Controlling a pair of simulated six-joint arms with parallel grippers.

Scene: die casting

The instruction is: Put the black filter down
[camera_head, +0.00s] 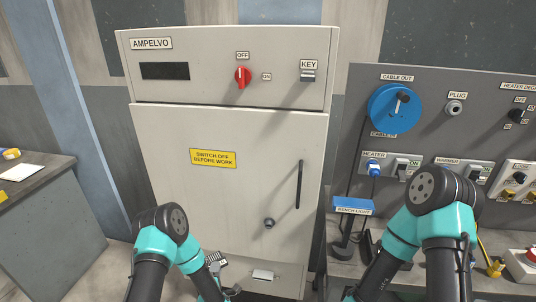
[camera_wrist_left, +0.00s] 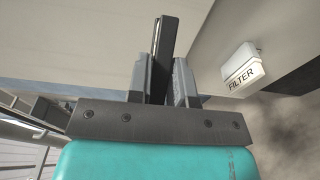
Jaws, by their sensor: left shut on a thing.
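My left gripper (camera_wrist_left: 160,80) is shut on the black filter, a thin dark slab (camera_wrist_left: 164,38) that sticks up between its two grey fingers in the left wrist view. Only the upper part of the slab shows clear of the fingers. A white block labelled FILTER (camera_wrist_left: 241,68) is to the right of the fingers in that view, apart from them. In the head view the left arm reaches down to the foot of the grey cabinet (camera_head: 228,150), and its gripper shows only partly at the bottom edge. My right gripper is outside both views.
The cabinet door is shut, with a yellow sign (camera_head: 212,158) and a dark handle (camera_head: 299,184). A grey switch panel (camera_head: 430,130) with a blue cable reel (camera_head: 395,108) stands at right. A dark bench (camera_head: 45,225) stands at left.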

